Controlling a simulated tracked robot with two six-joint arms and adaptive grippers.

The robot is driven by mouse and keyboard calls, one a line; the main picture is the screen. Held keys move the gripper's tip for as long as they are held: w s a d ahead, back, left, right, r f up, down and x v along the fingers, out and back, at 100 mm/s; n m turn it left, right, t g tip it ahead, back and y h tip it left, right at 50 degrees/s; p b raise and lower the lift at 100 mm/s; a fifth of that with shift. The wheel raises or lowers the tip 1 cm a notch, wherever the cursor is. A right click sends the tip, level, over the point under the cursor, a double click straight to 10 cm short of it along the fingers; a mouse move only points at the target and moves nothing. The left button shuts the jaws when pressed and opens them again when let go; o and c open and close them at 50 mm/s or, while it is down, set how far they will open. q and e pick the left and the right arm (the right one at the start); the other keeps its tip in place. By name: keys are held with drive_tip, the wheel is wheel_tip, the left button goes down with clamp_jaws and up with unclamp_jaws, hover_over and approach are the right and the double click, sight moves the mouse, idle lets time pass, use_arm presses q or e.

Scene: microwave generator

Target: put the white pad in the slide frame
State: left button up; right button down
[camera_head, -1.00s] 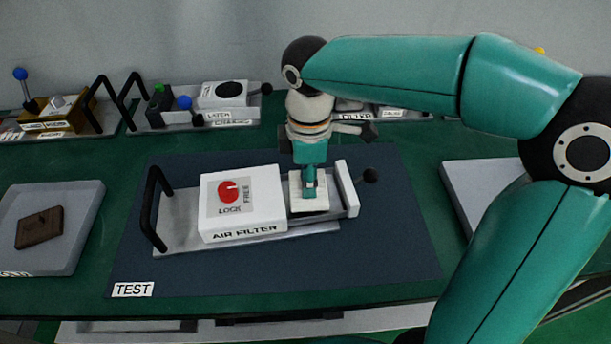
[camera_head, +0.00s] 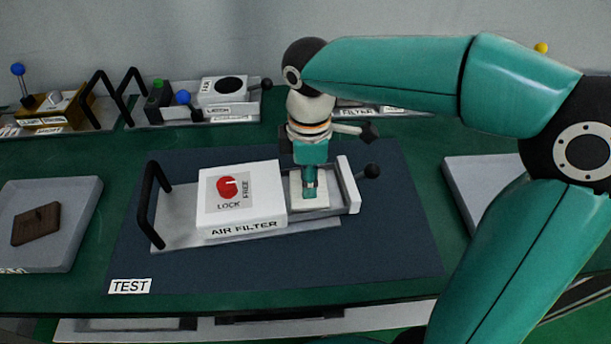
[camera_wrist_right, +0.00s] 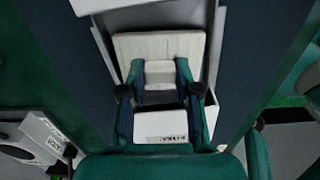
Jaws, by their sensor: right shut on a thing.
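The white pad (camera_head: 309,193) is at the slide frame, just right of the white air filter box (camera_head: 240,199). In the right wrist view the pad (camera_wrist_right: 125,46) lies between the frame's grey rails and looks slightly turned against them. I cannot tell whether it is fully seated. The slide frame (camera_head: 347,186) is pulled out to the right, with a white end plate and a black knob. My right gripper (camera_head: 309,192) points down and is shut on the pad's raised grip; it also shows in the right wrist view (camera_wrist_right: 160,80). My left gripper is not in view.
A grey tray (camera_head: 85,215) with a brown pad (camera_head: 36,225) stands at the left. Another light tray (camera_head: 462,185) is at the right, partly behind my arm. Other devices with handles line the back. The dark mat (camera_head: 390,250) is clear in front.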

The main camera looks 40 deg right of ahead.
drive_tip(key=shift+f, duration=0.15)
drive_tip(key=c, duration=0.7)
unclamp_jaws()
drive_tip(key=shift+c, duration=0.2)
wheel_tip(320, 180, up, 12)
